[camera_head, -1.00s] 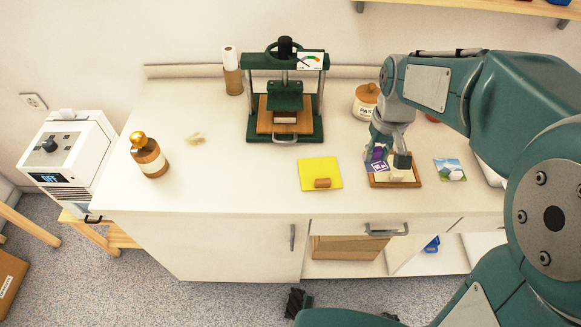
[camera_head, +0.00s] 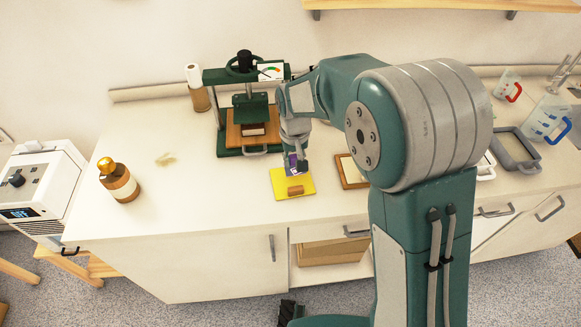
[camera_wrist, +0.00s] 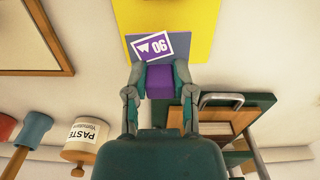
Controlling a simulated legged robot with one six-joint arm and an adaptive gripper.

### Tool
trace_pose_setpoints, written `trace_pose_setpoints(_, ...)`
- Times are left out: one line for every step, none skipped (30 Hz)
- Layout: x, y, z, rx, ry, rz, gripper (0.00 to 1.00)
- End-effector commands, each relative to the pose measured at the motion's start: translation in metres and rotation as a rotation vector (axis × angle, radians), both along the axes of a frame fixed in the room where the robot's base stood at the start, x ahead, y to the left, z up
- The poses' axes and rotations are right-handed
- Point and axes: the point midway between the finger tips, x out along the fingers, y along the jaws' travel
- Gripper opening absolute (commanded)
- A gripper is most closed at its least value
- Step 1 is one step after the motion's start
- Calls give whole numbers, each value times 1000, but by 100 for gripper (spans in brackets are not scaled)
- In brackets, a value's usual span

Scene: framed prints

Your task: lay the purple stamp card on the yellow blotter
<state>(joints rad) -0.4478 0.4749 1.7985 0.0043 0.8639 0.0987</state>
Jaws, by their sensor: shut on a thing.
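My gripper (camera_wrist: 158,80) is shut on a purple part at the card's near edge. The yellow blotter (camera_wrist: 200,22) lies beyond the card in the wrist view. In the head view my gripper (camera_head: 297,168) holds the card (camera_head: 293,161) over the back part of the yellow blotter (camera_head: 280,186). I cannot tell whether the card touches the blotter. A small brown block (camera_head: 296,190) sits on the blotter.
A green press (camera_head: 252,135) with a wooden board stands just behind the blotter. A wooden-framed board (camera_head: 348,178) lies to the right, partly hidden by my arm. A paste jar (camera_wrist: 84,139) shows in the wrist view.

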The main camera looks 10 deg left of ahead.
Motion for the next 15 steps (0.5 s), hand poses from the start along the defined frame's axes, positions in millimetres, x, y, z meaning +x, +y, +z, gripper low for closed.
trace_pose_setpoints(1,5,-5,-2,2,2,8)
trace_pose_setpoints(2,8,-9,-3,2,3,8)
trace_pose_setpoints(1,9,-16,-6,4,2,8)
trace_pose_setpoints(1,9,-21,-6,4,2,8)
trace_pose_setpoints(1,9,-27,-7,5,2,8)
trace_pose_setpoints(1,9,-33,-6,3,2,8)
trace_pose_setpoints(1,9,-36,-6,3,2,8)
trace_pose_setpoints(2,10,-37,-6,2,2,8)
trace_pose_setpoints(2,10,-39,-5,0,2,8)
trace_pose_setpoints(2,10,-38,-4,0,2,8)
trace_pose_setpoints(2,10,-38,-4,0,2,8)
trace_pose_setpoints(2,9,-38,-4,0,2,8)
trace_pose_setpoints(2,9,-38,-4,0,2,8)
trace_pose_setpoints(2,9,-38,-4,0,2,8)
trace_pose_setpoints(2,8,-38,-3,0,2,42)
